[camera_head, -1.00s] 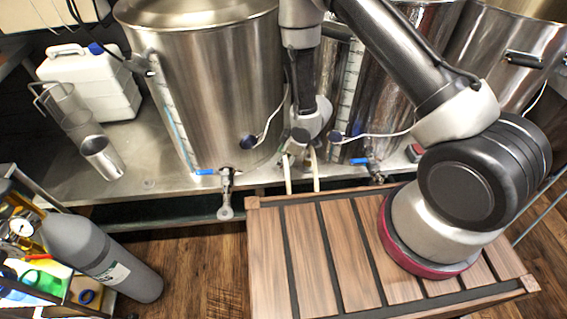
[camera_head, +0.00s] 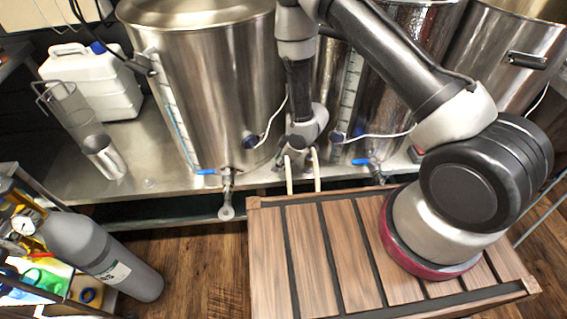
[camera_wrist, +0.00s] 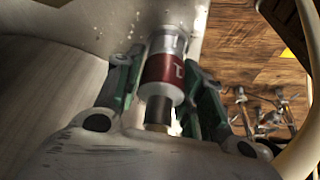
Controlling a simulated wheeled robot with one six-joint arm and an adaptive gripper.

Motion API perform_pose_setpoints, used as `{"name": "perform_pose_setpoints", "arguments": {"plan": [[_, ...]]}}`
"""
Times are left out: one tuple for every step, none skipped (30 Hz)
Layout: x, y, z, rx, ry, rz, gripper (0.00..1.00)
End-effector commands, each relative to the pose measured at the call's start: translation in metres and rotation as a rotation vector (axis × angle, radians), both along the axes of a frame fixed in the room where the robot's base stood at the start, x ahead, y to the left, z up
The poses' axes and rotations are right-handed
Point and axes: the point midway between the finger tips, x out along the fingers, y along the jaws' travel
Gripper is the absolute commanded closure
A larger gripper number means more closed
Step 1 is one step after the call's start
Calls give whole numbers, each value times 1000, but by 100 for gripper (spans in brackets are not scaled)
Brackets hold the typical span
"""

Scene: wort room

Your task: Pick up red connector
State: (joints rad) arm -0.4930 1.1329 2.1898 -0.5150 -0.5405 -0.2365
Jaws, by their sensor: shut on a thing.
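In the head view my gripper (camera_head: 294,152) is low in front of the steel kettles, above the bench's front edge. The connector cannot be made out there.
A large steel kettle (camera_head: 205,85) with a blue-handled valve (camera_head: 226,185) stands left of my gripper. Pale hoses (camera_head: 317,170) hang below it. A slatted wooden surface (camera_head: 310,255) lies in front. A grey gas cylinder (camera_head: 100,255) stands at the left.

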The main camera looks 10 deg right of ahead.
Motion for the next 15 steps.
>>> {"name": "perform_pose_setpoints", "arguments": {"plan": [[0,0,2,1,-1,0,90],[1,0,3,1,-1,0,90],[1,0,6,1,-2,1,90],[1,1,9,1,-3,0,90],[1,1,13,1,-3,0,90],[1,1,18,1,-2,1,90],[1,1,23,1,-2,1,90],[1,0,28,1,-2,1,90],[1,1,35,2,-3,0,90],[1,1,41,2,-3,0,90],[1,1,47,2,-3,0,90],[1,1,55,2,-3,0,90],[1,1,62,2,-3,0,90],[1,1,68,2,-3,0,90],[1,1,75,3,-3,0,90]]}}
